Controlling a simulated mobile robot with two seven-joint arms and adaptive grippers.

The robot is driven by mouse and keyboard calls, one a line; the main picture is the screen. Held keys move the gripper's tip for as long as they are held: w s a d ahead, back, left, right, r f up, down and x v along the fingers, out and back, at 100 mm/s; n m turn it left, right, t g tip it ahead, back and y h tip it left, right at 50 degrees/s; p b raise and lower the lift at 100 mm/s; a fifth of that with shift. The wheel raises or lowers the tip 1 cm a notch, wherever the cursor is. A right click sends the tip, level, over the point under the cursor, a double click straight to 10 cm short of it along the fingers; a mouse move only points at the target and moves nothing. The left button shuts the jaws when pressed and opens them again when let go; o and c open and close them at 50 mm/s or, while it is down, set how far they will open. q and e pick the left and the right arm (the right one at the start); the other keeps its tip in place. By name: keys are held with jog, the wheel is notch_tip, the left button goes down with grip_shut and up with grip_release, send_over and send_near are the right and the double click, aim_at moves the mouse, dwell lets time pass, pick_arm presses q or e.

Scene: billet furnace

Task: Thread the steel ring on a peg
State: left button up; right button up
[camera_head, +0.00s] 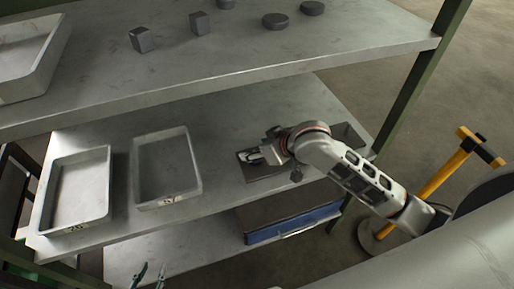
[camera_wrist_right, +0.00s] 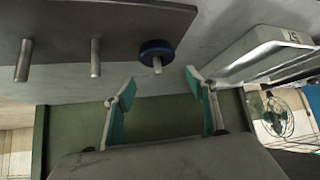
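A dark plate (camera_wrist_right: 110,15) carries three metal pegs in the right wrist view. A dark blue ring (camera_wrist_right: 146,46) sits around the peg nearest the trays, close against the plate, with the peg's end (camera_wrist_right: 157,68) showing through it. My right gripper (camera_wrist_right: 160,88) is open and empty, its teal-padded fingers apart, with the ringed peg seen between and beyond the tips. In the head view, my right gripper (camera_head: 262,155) is over the plate (camera_head: 343,135) on the middle shelf and hides part of it. My left gripper (camera_head: 153,268) shows at the bottom edge, fingers apart, nothing visible between them.
Two pale trays (camera_head: 107,185) (camera_head: 196,165) stand left of the plate on the middle shelf (camera_head: 225,110). The upper shelf (camera_head: 230,62) overhangs behind and holds dark blocks, discs and another tray (camera_head: 52,60). A blue-edged item (camera_head: 290,228) lies below. A yellow post (camera_head: 440,175) stands right.

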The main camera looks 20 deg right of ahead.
jog(key=v, duration=1.2)
dwell(0.6)
jog(key=s+d+f+n+h, duration=0.1)
jog(key=s+d+f+h, duration=0.35)
jog(key=s+d, duration=0.3)
jog(key=s+d+f+n+h, duration=0.1)
jog(key=s+d+f+h, duration=0.3)
jog(key=s+d+f, duration=0.3)
jog(key=a+f+m+t+y, duration=0.2)
jog(key=a+f+y, duration=0.5)
jog(key=a+f, duration=0.6)
jog(key=shift+w+a+f+m, duration=0.35)
jog(key=shift+w+f, duration=0.1)
jog(key=shift+f, duration=0.55)
